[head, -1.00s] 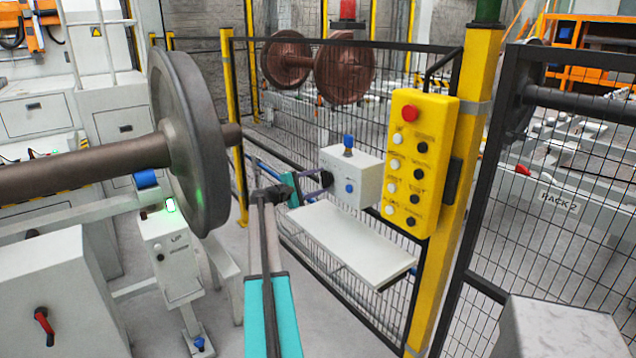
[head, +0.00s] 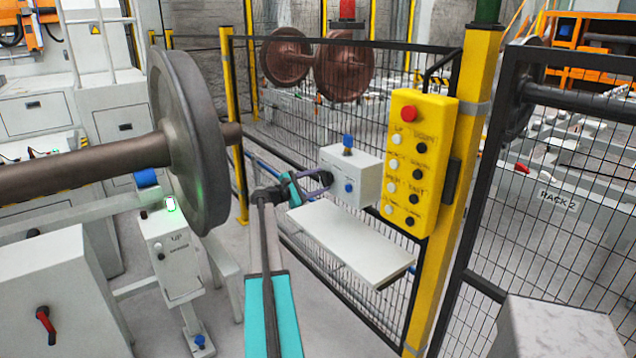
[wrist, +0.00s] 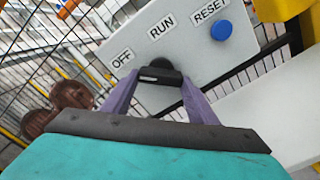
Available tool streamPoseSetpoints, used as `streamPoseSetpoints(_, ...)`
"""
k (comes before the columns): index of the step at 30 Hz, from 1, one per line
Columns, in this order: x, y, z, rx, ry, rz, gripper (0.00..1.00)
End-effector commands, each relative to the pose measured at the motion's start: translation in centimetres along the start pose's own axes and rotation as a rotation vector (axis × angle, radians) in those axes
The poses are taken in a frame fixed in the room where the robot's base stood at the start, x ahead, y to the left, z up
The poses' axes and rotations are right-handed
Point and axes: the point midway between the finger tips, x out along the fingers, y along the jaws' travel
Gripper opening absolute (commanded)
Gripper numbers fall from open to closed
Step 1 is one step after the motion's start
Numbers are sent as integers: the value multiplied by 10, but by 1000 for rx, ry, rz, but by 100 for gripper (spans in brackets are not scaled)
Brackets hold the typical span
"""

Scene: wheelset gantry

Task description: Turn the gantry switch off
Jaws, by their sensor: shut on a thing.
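The gantry switch is a black knob (wrist: 160,74) on a white control box (head: 368,178), under printed OFF and RUN labels in the wrist view. A RESET label and a blue button (wrist: 221,30) sit right of it on the same face (wrist: 185,55). My gripper (head: 326,180) has purple fingers, one on each side of the knob, and is shut on it. It also shows in the wrist view (wrist: 158,76). A small pale mark shows on the knob, but I cannot tell which label it points to. The fingers hide part of the knob.
A yellow button panel (head: 420,160) hangs on a yellow post right of the box. A white shelf (head: 350,243) juts out below. Mesh fence (head: 400,75) stands behind. A large wheelset (head: 185,140) and a grey pedestal (head: 172,255) stand left of my arm.

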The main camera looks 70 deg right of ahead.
Motion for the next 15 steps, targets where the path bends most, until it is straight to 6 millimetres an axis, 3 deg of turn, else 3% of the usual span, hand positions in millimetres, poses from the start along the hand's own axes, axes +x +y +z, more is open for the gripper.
streamPoseSetpoints(2,0,4,0,-3,1,8,31)
streamPoseSetpoints(3,0,4,0,-3,1,8,55)
streamPoseSetpoints(6,0,4,0,-3,1,7,72)
streamPoseSetpoints(15,0,2,0,-1,0,3,72)
